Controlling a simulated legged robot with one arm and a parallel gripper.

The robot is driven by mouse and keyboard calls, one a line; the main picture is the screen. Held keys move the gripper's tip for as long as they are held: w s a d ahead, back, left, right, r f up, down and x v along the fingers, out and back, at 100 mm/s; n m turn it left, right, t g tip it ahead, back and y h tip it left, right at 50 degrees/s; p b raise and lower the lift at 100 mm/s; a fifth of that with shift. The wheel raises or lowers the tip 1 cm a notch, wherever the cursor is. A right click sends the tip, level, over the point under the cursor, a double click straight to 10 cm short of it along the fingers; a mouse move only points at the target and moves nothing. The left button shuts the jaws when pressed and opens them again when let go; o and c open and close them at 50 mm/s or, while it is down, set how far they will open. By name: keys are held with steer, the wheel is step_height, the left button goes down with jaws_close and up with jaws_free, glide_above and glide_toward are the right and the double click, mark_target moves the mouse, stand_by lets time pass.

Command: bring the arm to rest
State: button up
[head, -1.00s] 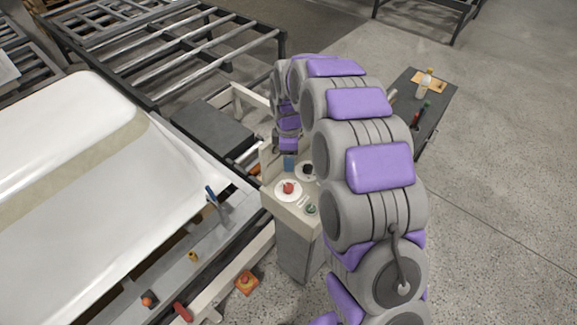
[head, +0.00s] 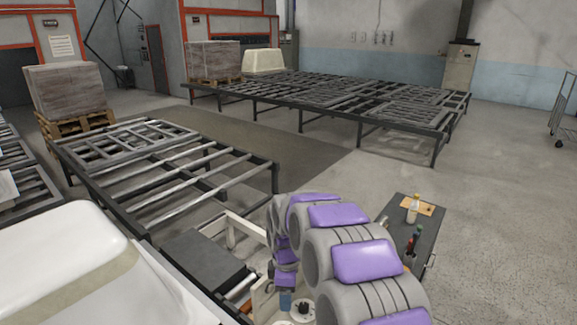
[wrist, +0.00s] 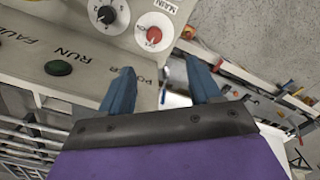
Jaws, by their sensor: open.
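My gripper (wrist: 160,88) shows in the wrist view with its two blue fingers spread apart and nothing between them. It is over a beige control box (wrist: 60,30). I cannot tell whether the fingers touch the box. In the head view my purple and grey arm bends over, with the blue gripper end (head: 285,300) low beside the box, partly cut off by the lower edge.
A white tub shell (head: 60,250) lies at the lower left. A grey cart (head: 425,235) with a bottle (head: 413,209) stands right of my arm.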

steer(key=s+d+r+m+b, duration=0.2)
steer(key=s+d+r+m, duration=0.3)
steer(key=s, duration=0.4)
steer(key=s+d+m+b, duration=0.1)
steer(key=s+d+m, duration=0.2)
steer(key=s, duration=0.7)
steer(key=s+d+m+g+b, duration=0.1)
steer(key=s+d+m, duration=0.2)
steer(key=s, duration=0.7)
steer(key=s+d+m+b, duration=0.1)
steer(key=s+d+m, duration=0.3)
steer(key=s, duration=0.6)
steer(key=shift+f+m+g, duration=0.3)
steer(key=shift+m, duration=0.9)
